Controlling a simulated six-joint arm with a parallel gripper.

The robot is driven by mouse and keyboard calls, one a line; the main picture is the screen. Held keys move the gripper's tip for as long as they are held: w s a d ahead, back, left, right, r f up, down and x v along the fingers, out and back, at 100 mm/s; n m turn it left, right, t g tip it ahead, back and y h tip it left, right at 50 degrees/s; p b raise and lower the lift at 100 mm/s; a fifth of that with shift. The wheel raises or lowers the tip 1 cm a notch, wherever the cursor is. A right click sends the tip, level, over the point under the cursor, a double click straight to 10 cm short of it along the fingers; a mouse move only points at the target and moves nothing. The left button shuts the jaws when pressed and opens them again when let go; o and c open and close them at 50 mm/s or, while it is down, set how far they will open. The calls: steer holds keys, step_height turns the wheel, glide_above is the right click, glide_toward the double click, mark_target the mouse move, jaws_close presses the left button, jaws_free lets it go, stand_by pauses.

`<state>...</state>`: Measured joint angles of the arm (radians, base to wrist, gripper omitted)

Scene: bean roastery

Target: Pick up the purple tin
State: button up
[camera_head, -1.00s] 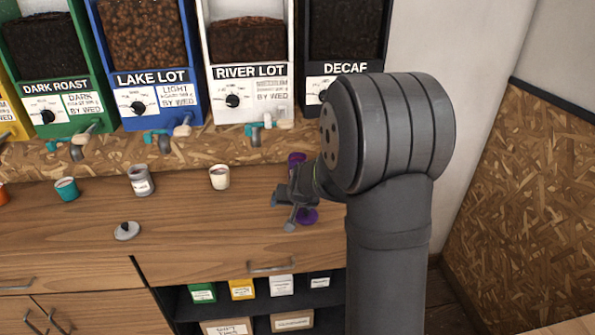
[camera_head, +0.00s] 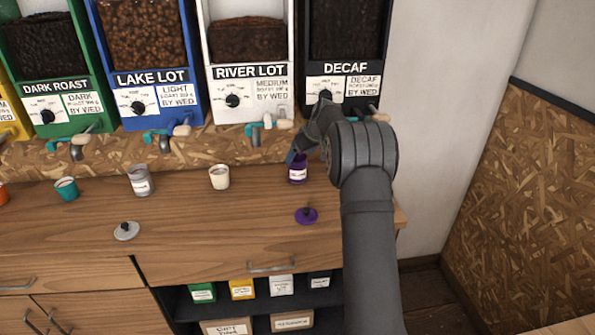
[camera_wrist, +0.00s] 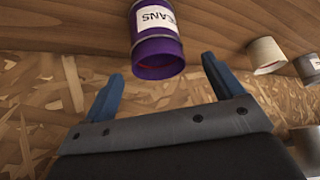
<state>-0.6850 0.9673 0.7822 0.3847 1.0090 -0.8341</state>
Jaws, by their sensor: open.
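The purple tin (camera_head: 297,172) stands upright on the wooden counter, below the decaf dispenser, with a white label on its side. In the wrist view the purple tin (camera_wrist: 158,50) is open-topped and lies just beyond the space between the fingertips, apart from them. My gripper (camera_wrist: 160,82) is open and empty, its two blue fingers spread. In the head view my gripper (camera_head: 297,155) is at the tin's upper back edge, partly hidden by my own arm. A purple lid with a dark knob (camera_head: 306,215) lies on the counter in front of the tin.
A cream tin (camera_head: 219,177), a grey tin (camera_head: 141,181) and a teal tin (camera_head: 66,189) stand to the left. A grey lid (camera_head: 126,231) lies on the counter. Dispenser taps, such as the river lot tap (camera_head: 265,126), jut out above the counter's back.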

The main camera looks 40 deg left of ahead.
steer(key=x, duration=0.6)
steer(key=shift+w+a+f, duration=0.2)
steer(key=shift+f, duration=0.05)
steer(key=shift+c, duration=0.5)
steer(key=c, duration=1)
